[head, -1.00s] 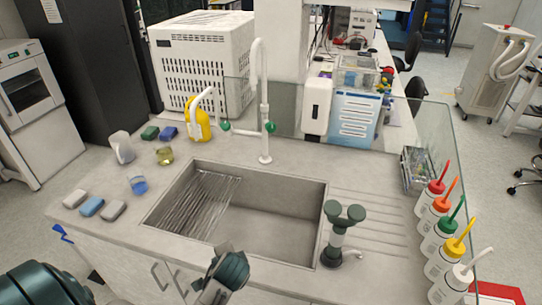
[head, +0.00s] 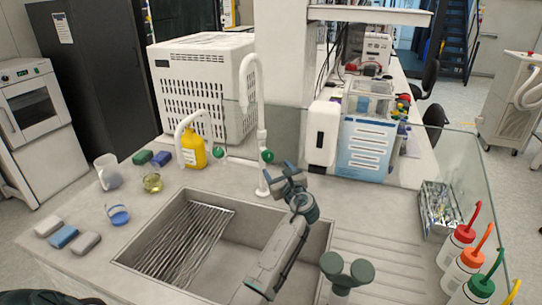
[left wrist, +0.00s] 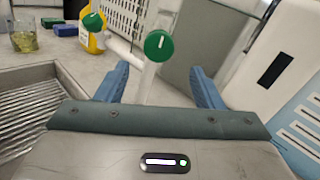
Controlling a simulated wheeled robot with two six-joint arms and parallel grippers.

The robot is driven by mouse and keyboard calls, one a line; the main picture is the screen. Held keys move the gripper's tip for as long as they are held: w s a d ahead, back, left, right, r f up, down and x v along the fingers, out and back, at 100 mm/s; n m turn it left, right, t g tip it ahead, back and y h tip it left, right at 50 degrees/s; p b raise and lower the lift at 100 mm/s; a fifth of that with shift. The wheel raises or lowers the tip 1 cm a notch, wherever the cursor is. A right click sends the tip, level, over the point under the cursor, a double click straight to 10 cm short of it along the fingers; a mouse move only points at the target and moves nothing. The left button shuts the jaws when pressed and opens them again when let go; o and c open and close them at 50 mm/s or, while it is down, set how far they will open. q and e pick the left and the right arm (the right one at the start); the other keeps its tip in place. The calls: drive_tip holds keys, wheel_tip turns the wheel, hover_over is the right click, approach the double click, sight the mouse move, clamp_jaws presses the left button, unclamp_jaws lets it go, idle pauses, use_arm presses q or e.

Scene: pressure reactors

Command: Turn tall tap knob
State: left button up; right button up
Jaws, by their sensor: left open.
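The tall white tap (head: 262,120) stands behind the sink and has two green knobs. The right green knob (head: 267,156) is on its column and the left green knob (head: 218,152) is on a side arm. My left gripper (head: 281,176) is open and empty, just in front of and slightly below the right knob. In the left wrist view, the right knob (left wrist: 159,45) shows its round face with a white mark, centred beyond the two blue fingers. The tap's column shows between the fingers. I see no contact. My right gripper is out of view.
The sink (head: 325,225) lies under my left arm, with a ribbed rack on its left. A yellow bottle (head: 194,152) stands left of the tall tap. A white dispenser (head: 322,135) is behind right.

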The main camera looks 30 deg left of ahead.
sight(269, 157)
use_arm(q)
drive_tip(key=w+a, duration=0.1)
drive_tip(key=a+r+p, duration=0.1)
drive_tip(key=a, duration=0.1)
drive_tip(key=shift+w, duration=0.4)
drive_tip(key=p+x, duration=0.1)
drive_tip(key=x, duration=0.2)
drive_tip(key=shift+w+a+f, duration=0.15)
drive_tip(key=shift+w, duration=0.05)
drive_tip(key=shift+x, duration=1.15)
drive_tip(key=shift+w+a+f+p, duration=0.1)
drive_tip(key=shift+w+a+p, duration=0.2)
drive_tip(key=shift+a, duration=0.2)
drive_tip(key=shift+c, duration=0.2)
drive_tip(key=c, duration=0.9)
drive_tip(key=shift+f, duration=0.1)
drive_tip(key=shift+c, duration=0.2)
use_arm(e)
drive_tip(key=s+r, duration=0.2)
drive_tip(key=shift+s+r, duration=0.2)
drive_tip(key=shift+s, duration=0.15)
